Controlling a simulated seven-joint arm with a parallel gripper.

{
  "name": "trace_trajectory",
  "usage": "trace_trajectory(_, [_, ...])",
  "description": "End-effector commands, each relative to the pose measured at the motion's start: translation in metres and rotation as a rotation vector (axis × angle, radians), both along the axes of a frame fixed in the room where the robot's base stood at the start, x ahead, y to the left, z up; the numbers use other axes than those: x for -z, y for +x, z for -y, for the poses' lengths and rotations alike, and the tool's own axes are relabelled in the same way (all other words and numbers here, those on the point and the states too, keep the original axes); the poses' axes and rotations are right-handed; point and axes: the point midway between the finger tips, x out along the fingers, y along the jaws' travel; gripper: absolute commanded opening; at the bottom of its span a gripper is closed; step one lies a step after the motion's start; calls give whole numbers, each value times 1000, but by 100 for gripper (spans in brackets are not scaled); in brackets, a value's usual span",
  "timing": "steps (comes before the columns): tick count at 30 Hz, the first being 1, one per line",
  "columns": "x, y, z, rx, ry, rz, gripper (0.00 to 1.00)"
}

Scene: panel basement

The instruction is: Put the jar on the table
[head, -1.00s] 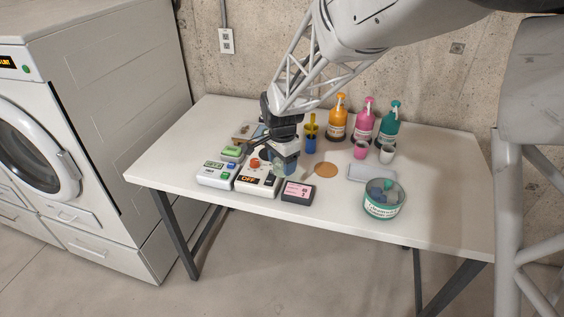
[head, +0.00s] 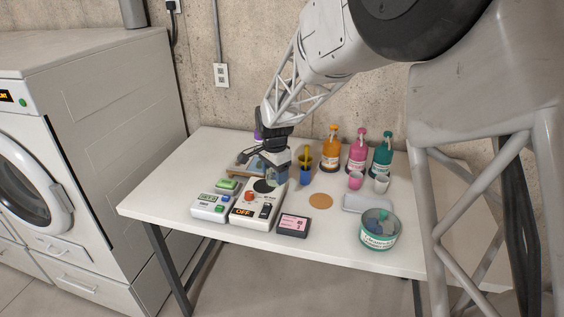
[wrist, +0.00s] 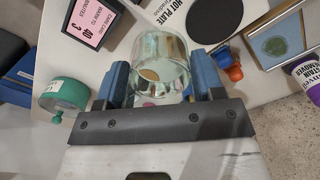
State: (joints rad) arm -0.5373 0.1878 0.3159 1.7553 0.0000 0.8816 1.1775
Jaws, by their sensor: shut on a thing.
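A clear glass jar (wrist: 160,48) is between the blue fingers of my gripper (wrist: 161,75) in the wrist view. My gripper is shut on it. In the head view, my gripper (head: 277,160) holds the jar (head: 276,179) over the rear part of the hot plate, close to its black disc (head: 263,186). The jar's base looks clear of the surface, but the exact gap cannot be told. The white table (head: 155,191) is below. The hot plate (head: 243,216) shows OFF on its display.
A cork coaster (head: 320,201) lies to the right of the hot plate. A white device (head: 209,208) is left of the hot plate. The table's front left is bare.

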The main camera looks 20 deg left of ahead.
Motion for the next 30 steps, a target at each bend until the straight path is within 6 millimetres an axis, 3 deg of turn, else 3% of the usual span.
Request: trace_trajectory(30, [-7, 157, -38, 18, 0, 0, 32])
